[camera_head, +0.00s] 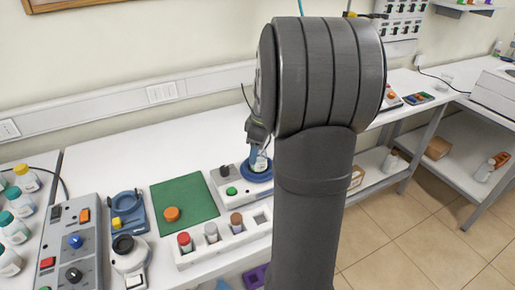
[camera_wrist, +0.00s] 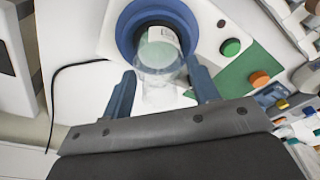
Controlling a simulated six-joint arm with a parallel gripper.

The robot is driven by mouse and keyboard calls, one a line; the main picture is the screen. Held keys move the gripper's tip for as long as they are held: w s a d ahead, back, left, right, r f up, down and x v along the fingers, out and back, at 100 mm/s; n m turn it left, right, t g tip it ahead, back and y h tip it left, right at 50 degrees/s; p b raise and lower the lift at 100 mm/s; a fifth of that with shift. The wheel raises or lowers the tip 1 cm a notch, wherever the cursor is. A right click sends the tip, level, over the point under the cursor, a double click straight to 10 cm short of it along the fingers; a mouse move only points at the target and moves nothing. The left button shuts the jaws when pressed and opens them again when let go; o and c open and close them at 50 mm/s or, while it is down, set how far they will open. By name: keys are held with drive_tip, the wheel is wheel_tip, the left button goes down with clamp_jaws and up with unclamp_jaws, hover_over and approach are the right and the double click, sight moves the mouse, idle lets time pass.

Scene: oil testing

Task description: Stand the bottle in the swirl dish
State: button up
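The clear bottle (camera_wrist: 160,62) has a white label and a pale green tint inside. In the wrist view it stands in the blue, ring-shaped swirl dish (camera_wrist: 126,35), over the dark hollow; its base is hidden. In the head view the dish (camera_head: 257,177) sits on a pale device, and the bottle (camera_head: 262,163) shows only partly beside my gripper. My gripper (camera_wrist: 162,70) is at the dish, with one blue finger on each side of the bottle. The fingers look apart from the bottle, with gaps at its clear near end, so the gripper appears open.
The dish's device has a green button (camera_wrist: 230,47). A green mat (camera_head: 185,203) with an orange cap lies left of it. A white rack (camera_head: 222,243) with several small jars stands in front. Several bottles and a grey control panel (camera_head: 75,245) are at the left.

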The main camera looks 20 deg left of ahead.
drive_tip(key=shift+o, duration=1.3)
wheel_tip(320, 180, up, 12)
drive_tip(key=d, duration=0.1)
drive_tip(key=shift+d, duration=0.4)
drive_tip(key=f, duration=0.4)
drive_tip(key=a+f, duration=0.1)
drive_tip(key=f, duration=0.2)
drive_tip(key=a+f, duration=0.1)
drive_tip(key=f, duration=0.3)
drive_tip(key=shift+f, duration=0.3)
drive_tip(key=shift+d+r, duration=0.1)
drive_tip(key=shift+r, duration=1.7)
drive_tip(key=shift+f, duration=0.1)
